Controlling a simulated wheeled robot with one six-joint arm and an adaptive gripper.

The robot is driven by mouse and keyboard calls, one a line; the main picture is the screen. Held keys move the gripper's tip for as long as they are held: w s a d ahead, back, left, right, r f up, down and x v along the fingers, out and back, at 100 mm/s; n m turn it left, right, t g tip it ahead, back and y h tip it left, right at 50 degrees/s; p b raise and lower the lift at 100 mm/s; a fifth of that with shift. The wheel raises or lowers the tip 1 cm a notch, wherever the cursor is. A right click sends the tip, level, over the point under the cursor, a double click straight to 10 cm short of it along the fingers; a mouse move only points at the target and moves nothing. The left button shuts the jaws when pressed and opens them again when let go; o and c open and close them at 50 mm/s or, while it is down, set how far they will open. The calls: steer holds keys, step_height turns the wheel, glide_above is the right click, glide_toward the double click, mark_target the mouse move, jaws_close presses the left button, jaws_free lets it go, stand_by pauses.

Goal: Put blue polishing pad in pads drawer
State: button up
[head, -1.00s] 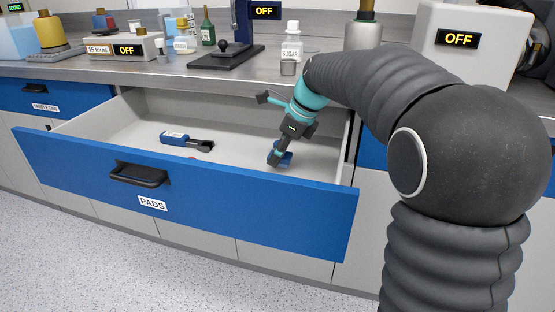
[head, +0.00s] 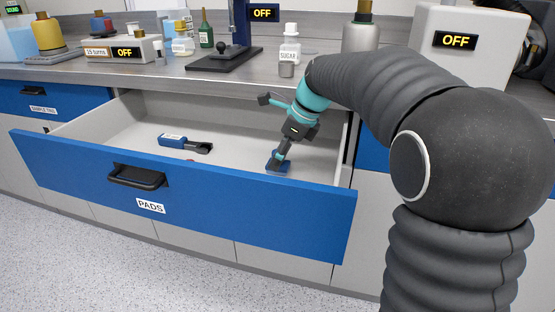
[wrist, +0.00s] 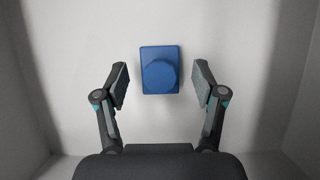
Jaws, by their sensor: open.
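The pads drawer (head: 240,217) is pulled open, with a blue front, a dark handle and a PADS label. The blue polishing pad (wrist: 160,69) lies on the drawer floor in the wrist view, a square blue base with a round knob on top. It also shows in the head view (head: 278,168), partly hidden by my gripper. My gripper (wrist: 161,84) is open inside the drawer, with one finger on each side of the pad and a gap on both sides. In the head view my gripper (head: 281,160) points down at the pad.
A blue and black tool (head: 186,143) lies in the drawer to the left. Part of a small red thing (head: 190,160) shows above the drawer front. The counter above holds a sugar bottle (head: 290,45), a black stand (head: 226,58) and devices. The drawer's middle floor is clear.

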steer(key=v, duration=0.9)
steer(key=shift+r+p, duration=0.3)
steer(key=shift+r, duration=0.05)
steer(key=shift+d, duration=0.15)
